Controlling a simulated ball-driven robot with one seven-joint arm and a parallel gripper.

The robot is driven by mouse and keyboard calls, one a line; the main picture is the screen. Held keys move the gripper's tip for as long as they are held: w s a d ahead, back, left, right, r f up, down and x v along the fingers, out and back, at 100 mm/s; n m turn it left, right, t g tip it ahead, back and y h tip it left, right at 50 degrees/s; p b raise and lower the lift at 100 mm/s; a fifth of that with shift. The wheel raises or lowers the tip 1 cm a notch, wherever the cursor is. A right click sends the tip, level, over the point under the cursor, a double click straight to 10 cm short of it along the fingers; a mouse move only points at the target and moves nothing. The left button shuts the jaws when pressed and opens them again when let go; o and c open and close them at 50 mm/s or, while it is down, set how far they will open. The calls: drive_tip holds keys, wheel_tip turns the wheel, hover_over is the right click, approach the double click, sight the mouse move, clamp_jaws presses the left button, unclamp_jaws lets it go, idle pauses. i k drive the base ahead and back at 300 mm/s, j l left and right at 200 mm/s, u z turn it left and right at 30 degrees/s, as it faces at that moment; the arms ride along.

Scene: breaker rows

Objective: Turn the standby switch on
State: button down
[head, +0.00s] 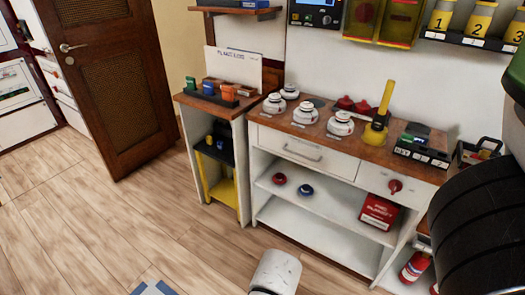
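I cannot pick out a switch marked standby in the head view. A black panel (315,13) with a lit display and small knobs is on the wall at the top, cut by the frame edge. Its markings are too small to read. A yellow box with a red round knob (366,12) is to its right. A dark box with several labelled fronts (421,150) sits on the right of the counter. My gripper is not seen; only dark and white parts of my own body show at the right and bottom.
A wooden-topped counter (378,153) runs along the wall, with white round devices (306,112), a yellow upright tool (380,112) and open shelves below. A brown door (112,80) stands at left.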

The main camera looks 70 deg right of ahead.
sight(395, 185)
drive_tip(key=k+j+z, duration=0.1)
drive_tip(key=k, duration=0.25)
drive_tip(key=k+j+z, duration=0.15)
drive_tip(key=k+j, duration=0.15)
drive_tip(key=z, duration=1.6)
drive_tip(key=j+u, duration=0.15)
drive_tip(key=j, duration=0.55)
drive_tip(key=k, duration=0.05)
